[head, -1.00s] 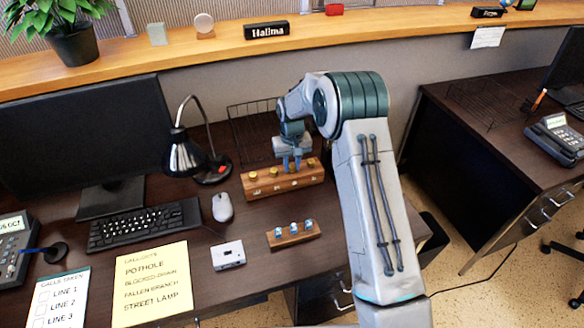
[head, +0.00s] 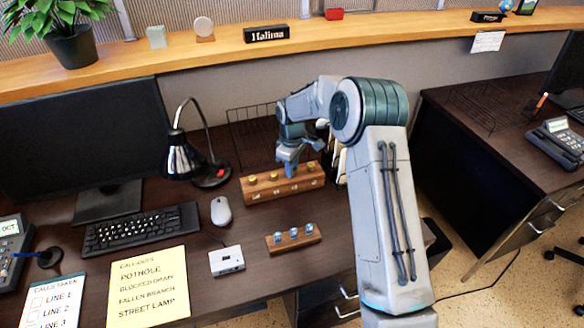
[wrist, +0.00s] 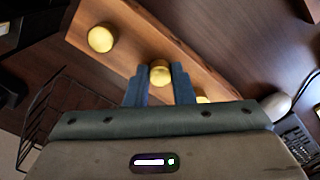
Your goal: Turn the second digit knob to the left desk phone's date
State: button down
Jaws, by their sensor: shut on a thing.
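A wooden block (head: 262,192) with a row of brass knobs stands on the dark desk, in the head view's middle. My gripper (head: 290,172) points down over it and is shut on the third knob from the left in that view. In the wrist view this brass knob (wrist: 160,75) sits between my blue fingers. Another knob (wrist: 101,38) is free on its left, and one on its right is partly hidden. The left desk phone (head: 10,246) is cut off by the left edge; its screen shows "OCT", and the rest of the date is not visible.
A grey mouse (head: 221,211), a keyboard (head: 140,228) and a black lamp (head: 183,158) are left of the block. A small wooden holder (head: 280,246) with blue-topped pieces and a white device (head: 226,260) lie in front. A wire basket (head: 250,130) is behind.

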jog(key=shift+n, duration=0.5)
jog(key=c, duration=1.2)
grip_release()
jog(key=shift+c, duration=0.2)
notch_tip(320, 180, up, 14)
jog(key=shift+b, duration=0.35)
